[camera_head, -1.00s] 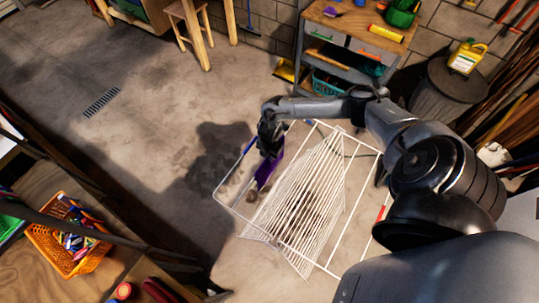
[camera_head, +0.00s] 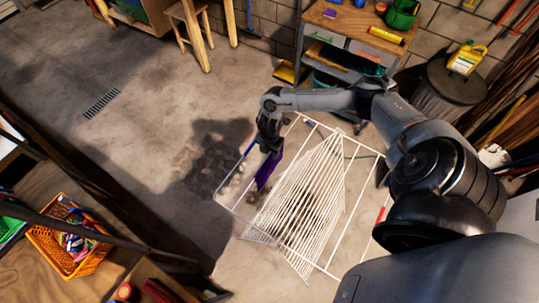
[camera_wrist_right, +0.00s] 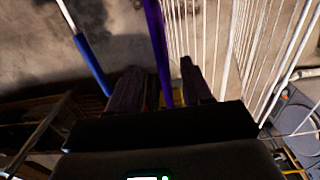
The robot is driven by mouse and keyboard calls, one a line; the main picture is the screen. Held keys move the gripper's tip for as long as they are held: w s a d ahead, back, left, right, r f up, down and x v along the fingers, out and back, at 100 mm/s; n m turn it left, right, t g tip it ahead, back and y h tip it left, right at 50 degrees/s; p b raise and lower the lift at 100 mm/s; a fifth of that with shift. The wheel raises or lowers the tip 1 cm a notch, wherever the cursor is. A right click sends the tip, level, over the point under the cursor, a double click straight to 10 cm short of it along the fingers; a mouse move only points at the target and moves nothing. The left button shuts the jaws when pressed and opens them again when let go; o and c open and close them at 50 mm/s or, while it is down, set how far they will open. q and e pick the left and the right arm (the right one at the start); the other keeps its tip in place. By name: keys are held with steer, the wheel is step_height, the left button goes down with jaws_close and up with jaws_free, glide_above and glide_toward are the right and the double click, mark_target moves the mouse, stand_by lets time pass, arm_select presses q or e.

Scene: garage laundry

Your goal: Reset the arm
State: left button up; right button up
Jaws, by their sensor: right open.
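My right gripper (camera_head: 269,146) is over the left part of a white wire drying rack (camera_head: 315,195). A purple cloth (camera_head: 267,172) hangs at the rack just below the gripper. In the right wrist view, the open fingers (camera_wrist_right: 160,82) stand apart, with the thin purple cloth (camera_wrist_right: 158,45) running between them. I cannot tell whether either finger touches it. My left gripper is out of view.
A tool cart (camera_head: 355,25) stands behind the rack, and a dark bin (camera_head: 445,95) is at the right. An orange basket (camera_head: 85,262) of colourful items sits at the lower left. The concrete floor left of the rack is clear.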

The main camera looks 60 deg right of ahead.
step_height(320, 180, up, 5)
steer(key=w+a+r+m+t+y, duration=0.1)
steer(key=a+m+t, duration=0.15)
steer(key=a, duration=1.15)
steer(key=a+r+m+t+y, duration=0.1)
steer(key=a+r+t, duration=0.15)
steer(key=a, duration=1.15)
steer(key=s+d+r+m+g+h, duration=0.1)
steer(key=s+d+r+m, duration=0.15)
steer(key=s+m, duration=0.35)
steer(key=s+d+r+m+g+h, duration=0.1)
steer(key=s+d+r+m, duration=0.1)
steer(key=s+r+m, duration=0.3)
steer(key=w+p+v, duration=0.2)
steer(key=p+v, duration=0.9)
steer(key=p, duration=0.1)
steer(key=shift+r+m+p, duration=0.2)
steer(key=shift+m+p, duration=0.1)
steer(key=shift+m, duration=0.05)
